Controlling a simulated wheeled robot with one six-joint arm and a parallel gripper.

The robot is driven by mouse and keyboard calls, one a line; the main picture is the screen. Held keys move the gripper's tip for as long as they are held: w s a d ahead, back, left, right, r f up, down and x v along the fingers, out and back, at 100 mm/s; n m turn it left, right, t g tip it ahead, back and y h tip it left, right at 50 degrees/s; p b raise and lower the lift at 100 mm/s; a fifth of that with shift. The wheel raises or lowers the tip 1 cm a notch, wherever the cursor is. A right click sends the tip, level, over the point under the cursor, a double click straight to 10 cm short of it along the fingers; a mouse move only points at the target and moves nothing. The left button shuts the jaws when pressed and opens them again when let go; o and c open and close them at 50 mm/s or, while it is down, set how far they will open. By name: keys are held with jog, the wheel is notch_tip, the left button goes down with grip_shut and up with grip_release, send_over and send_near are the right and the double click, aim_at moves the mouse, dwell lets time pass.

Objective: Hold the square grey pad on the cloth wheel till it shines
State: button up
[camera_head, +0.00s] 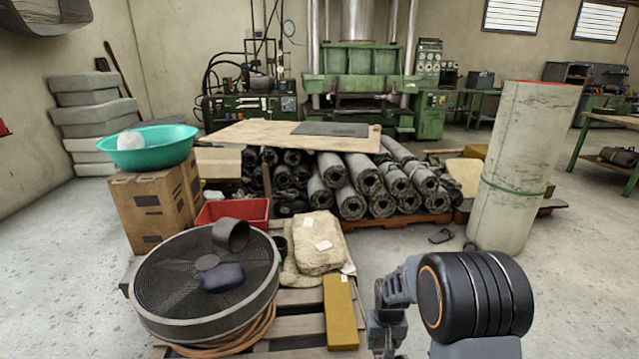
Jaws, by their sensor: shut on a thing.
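A flat dark grey sheet (330,129) lies on a plywood board (230,133) on top of the stacked rolls. I cannot tell whether it is the square grey pad. I make out no cloth wheel. My arm (478,295) shows at the bottom right, with a large black joint and grey links running down out of the picture. My gripper's fingers do not show, nor does anything held in them.
A round black mesh drum (165,285) stands on a wooden pallet, bearing a dark blue lump (222,277) and a black ring (230,234). Beside it are a yellow block (340,312) and a red bin (232,211). A tall pale roll (515,175) stands right; floor before it is mostly clear.

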notch_tip(320, 180, up, 15)
jog(key=s+p, duration=0.1)
jog(key=p, duration=1.7)
jog(key=shift+s+f+p, duration=0.2)
jog(key=shift+s+p, duration=0.1)
notch_tip(320, 180, up, 16)
jog(key=n+t+h+p, duration=0.1)
jog(key=n+h+p, duration=0.1)
jog(key=n+h, duration=0.1)
send_over(384, 346)
jog(key=w+a, duration=0.1)
jog(key=a, duration=0.7)
jog(key=s+a+r+t+h+p, duration=0.1)
jog(key=a+r+t+h, duration=0.15)
jog(key=r, duration=0.75)
jog(key=s+a+r+t+h+p, duration=0.1)
jog(key=a+r+t+h, duration=0.15)
jog(key=r, duration=0.75)
jog(key=s+d+r+m+t+h+p, duration=0.1)
jog(key=s+r+m+t, duration=0.1)
jog(key=r, duration=0.8)
jog(key=s+d+r+m+t+h+p, duration=0.1)
jog(key=s+r+m+t, duration=0.2)
jog(key=r, duration=0.7)
jog(key=s+r+m+t+p, duration=0.1)
jog(key=s+r+m+t, duration=0.2)
jog(key=s+r, duration=0.6)
jog(key=shift+d+r+m+h, duration=0.4)
jog(key=shift+r+m, duration=0.7)
jog(key=shift+m, duration=0.1)
